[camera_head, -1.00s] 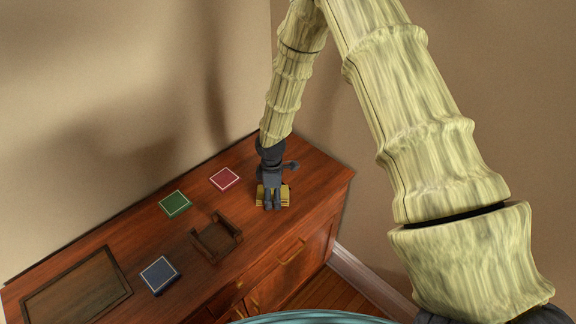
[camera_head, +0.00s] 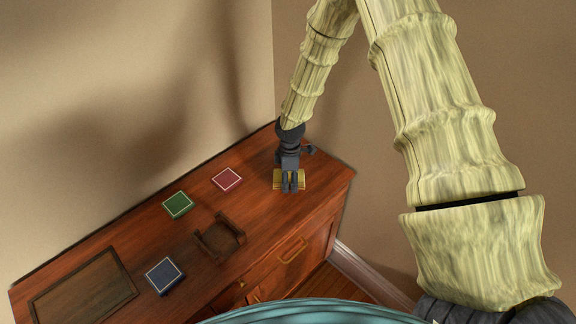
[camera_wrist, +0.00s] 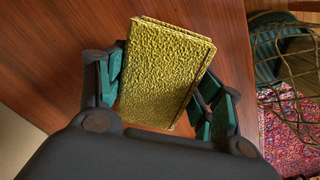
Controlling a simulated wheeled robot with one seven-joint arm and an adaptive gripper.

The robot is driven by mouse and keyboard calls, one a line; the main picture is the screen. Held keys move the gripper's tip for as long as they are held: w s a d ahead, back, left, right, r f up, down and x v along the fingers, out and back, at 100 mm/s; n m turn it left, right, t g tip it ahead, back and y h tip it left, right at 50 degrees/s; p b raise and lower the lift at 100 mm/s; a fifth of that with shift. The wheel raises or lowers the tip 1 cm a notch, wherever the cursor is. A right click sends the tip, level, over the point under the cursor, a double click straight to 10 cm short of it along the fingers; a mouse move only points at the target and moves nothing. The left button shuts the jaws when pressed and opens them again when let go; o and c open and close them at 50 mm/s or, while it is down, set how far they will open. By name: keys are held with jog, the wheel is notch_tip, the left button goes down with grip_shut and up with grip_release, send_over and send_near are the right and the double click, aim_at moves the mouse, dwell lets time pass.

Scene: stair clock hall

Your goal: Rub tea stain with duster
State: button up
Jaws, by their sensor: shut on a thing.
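In the wrist view the duster (camera_wrist: 165,75) sits between the green finger pads of my gripper (camera_wrist: 165,98). It is over or on the wood; I cannot tell whether it touches. No tea stain shows in either view; the duster and gripper hide the wood beneath them.
On the cabinet top (camera_head: 262,215) are a red tile (camera_head: 227,179), a green tile (camera_head: 178,205), a blue tile (camera_head: 164,275), a dark wooden holder (camera_head: 220,238) and a dark framed panel (camera_head: 84,291). Walls stand behind and right.

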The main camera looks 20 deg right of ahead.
notch_tip(320, 180, up, 3)
jog(key=shift+d+f+p, duration=0.15)
jog(key=shift+f+p, duration=0.05)
jog(key=shift+p, duration=0.55)
jog(key=shift+r+p, duration=0.6)
jog(key=shift+r, duration=0.4)
